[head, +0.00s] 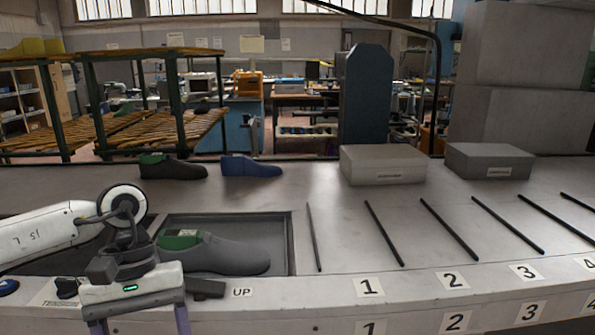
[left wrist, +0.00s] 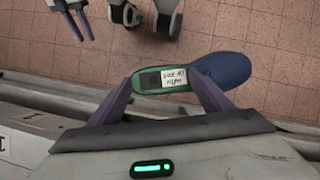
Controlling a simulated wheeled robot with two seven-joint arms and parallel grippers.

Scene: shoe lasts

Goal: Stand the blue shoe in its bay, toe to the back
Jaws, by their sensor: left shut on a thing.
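My left gripper (left wrist: 160,82) is shut on the blue shoe (left wrist: 225,68). Its fingers lie on either side of the green collar, which carries a white label. The toe points right and up in the left wrist view, with the floor behind it. In the head view my left gripper (head: 138,322) is at the bottom left in front of the table edge; its fingertips and the held shoe are below the frame. Numbered bays lie between black rods (head: 384,234) on the table. My right gripper (left wrist: 76,36) shows at the top left of the left wrist view, fingers apart and empty.
A grey shoe (head: 225,256) lies in a sunken tray (head: 291,240) beside my left arm. A dark shoe (head: 172,169) and another blue shoe (head: 252,168) stand behind it. Two grey boxes (head: 383,166) (head: 490,162) stand behind the bays. The visible bays are empty.

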